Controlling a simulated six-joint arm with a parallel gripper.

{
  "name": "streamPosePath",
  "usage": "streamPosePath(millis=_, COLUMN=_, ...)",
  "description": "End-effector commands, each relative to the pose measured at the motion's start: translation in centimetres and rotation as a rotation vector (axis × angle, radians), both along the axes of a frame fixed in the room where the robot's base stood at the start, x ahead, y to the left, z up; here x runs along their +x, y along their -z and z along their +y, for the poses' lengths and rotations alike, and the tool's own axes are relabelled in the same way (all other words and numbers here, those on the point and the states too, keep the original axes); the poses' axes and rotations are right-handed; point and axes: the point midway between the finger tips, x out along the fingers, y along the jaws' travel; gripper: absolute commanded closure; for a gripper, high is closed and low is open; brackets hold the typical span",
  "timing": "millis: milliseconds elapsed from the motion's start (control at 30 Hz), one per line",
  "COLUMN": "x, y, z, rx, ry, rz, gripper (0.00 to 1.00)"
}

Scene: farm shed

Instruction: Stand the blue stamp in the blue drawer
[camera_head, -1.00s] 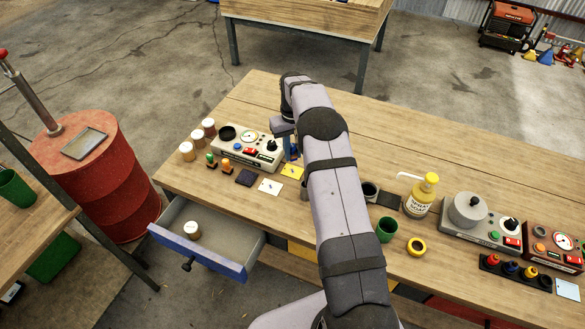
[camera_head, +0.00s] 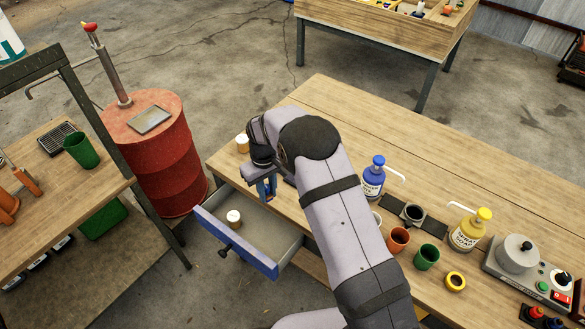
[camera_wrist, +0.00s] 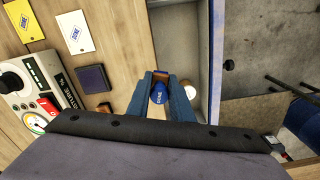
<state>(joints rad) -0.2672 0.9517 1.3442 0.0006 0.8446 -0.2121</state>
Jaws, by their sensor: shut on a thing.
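The blue stamp (camera_wrist: 158,97) is between my gripper's two fingers in the wrist view, its rounded blue top towards the camera. My gripper (camera_head: 266,192) is shut on it. In the head view the gripper is at the table's front edge, by the back of the open drawer; the stamp is hard to make out there. The drawer (camera_head: 238,247) has a blue front with a dark knob and stands pulled out. In the wrist view the drawer (camera_wrist: 180,22) lies under and to the right of the fingers.
In the wrist view, a dark ink pad (camera_wrist: 92,78), a white card (camera_wrist: 75,31) and a control box (camera_wrist: 28,92) lie on the table.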

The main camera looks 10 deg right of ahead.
Motion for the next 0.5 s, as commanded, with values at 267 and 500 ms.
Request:
streamPosePath(millis=267, x=-6.9, y=4.9, z=3.1, rx=-0.002, ry=-0.096, rz=0.005, gripper=0.95)
streamPosePath(millis=500, x=-9.4, y=9.2, z=2.1, rx=-0.002, ry=-0.07, rz=0.003, gripper=0.95)
